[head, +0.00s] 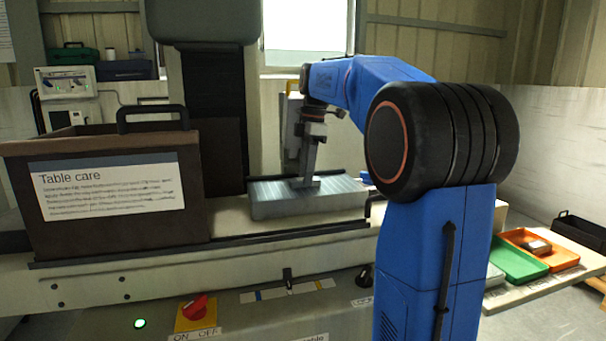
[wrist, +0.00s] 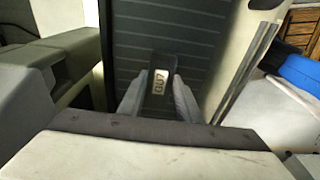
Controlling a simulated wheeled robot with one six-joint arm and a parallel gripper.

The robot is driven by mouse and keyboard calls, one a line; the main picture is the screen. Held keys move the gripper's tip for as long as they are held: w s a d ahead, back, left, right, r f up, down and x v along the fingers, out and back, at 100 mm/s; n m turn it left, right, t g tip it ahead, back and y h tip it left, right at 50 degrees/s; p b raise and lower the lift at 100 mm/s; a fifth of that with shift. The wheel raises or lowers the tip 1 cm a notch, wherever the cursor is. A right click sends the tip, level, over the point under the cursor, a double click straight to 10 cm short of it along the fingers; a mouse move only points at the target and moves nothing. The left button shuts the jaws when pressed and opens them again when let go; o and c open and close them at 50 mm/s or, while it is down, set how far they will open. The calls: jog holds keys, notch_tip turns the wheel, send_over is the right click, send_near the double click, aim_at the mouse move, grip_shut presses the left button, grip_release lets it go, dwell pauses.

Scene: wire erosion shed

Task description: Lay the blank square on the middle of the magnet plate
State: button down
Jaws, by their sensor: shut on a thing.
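The magnet plate (head: 282,207) is a grey ribbed block on the machine table in the head view. In the wrist view its dark lined top (wrist: 150,32) fills the upper middle. My gripper (head: 305,180) points down over the plate's top, near its middle. In the wrist view my gripper (wrist: 158,98) is shut on the blank (wrist: 160,72), a small dark piece with a pale label. The blank looks roughly in line with the plate, with perhaps a slight turn. Its far end shows; its near end is hidden. I cannot tell whether it touches the plate.
A large brown "Table care" box (head: 105,235) stands on the table left of the plate. A dark machine column (head: 213,110) rises behind. Green (head: 520,262) and orange (head: 565,258) trays lie on a bench at right. A red switch (head: 195,308) is on the front panel.

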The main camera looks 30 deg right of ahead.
jog(key=shift+d+f, duration=0.1)
jog(key=shift+f, duration=0.05)
jog(key=c, duration=1.3)
grip_release()
jog(key=r, duration=0.4)
jog(key=d+r, duration=0.1)
jog(key=r, duration=0.7)
jog(key=shift+s+d, duration=0.2)
